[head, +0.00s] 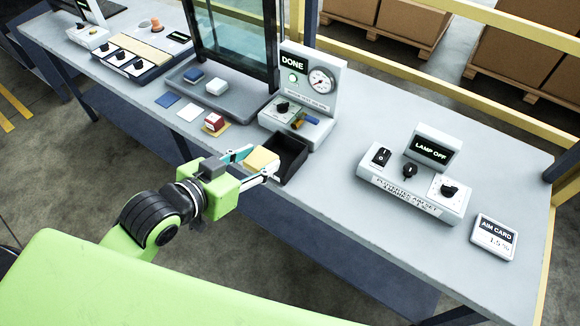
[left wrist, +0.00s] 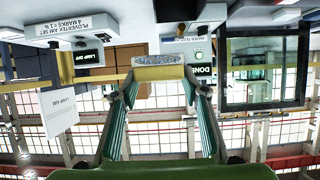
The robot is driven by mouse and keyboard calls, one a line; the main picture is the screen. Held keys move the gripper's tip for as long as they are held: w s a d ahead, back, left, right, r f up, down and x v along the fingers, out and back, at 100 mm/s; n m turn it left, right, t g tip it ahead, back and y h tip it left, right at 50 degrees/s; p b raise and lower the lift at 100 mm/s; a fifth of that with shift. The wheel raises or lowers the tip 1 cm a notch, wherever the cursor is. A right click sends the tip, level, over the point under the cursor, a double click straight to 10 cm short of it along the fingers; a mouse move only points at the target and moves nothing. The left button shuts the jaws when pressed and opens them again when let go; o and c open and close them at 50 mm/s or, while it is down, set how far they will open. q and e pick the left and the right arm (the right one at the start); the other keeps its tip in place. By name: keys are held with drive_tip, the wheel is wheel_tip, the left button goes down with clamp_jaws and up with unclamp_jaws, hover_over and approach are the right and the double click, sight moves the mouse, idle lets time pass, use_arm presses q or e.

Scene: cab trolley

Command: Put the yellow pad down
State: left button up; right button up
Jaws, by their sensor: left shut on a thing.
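The yellow pad (head: 261,159) is a small block with a pale top, held at the front edge of the bench, just left of the black open bin (head: 291,152). My left gripper (head: 262,166) is shut on it, with a finger on either side. Whether the pad touches the bench cannot be told. My right gripper is not in view.
Beyond the bin stands a gauge unit reading DONE (head: 310,85). A red and white block (head: 214,121) sits on a yellow square, beside a white square (head: 190,112) and a blue square (head: 168,100). A grey tray (head: 240,108) holds pads. A LAMP OFF unit (head: 415,185) stands right.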

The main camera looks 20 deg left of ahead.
use_arm(q)
drive_tip(key=w+f+b, duration=0.1)
drive_tip(key=b, duration=0.1)
drive_tip(key=shift+w+a+f+b, duration=0.1)
drive_tip(key=shift+w+f+b, duration=0.15)
drive_tip(key=shift+w+b, duration=0.15)
drive_tip(key=w+f, duration=0.3)
drive_tip(key=w, duration=0.1)
drive_tip(key=w+f+p, duration=0.1)
drive_tip(key=w+f, duration=0.1)
drive_tip(key=w, duration=0.2)
drive_tip(key=w+f, duration=0.3)
drive_tip(key=w, duration=0.1)
drive_tip(key=shift+w+f, duration=0.1)
drive_tip(key=shift+f, duration=0.2)
wheel_tip(320, 180, down, 3)
drive_tip(key=shift+p, duration=0.5)
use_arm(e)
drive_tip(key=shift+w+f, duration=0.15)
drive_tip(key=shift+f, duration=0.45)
use_arm(q)
drive_tip(key=shift+f, duration=0.15)
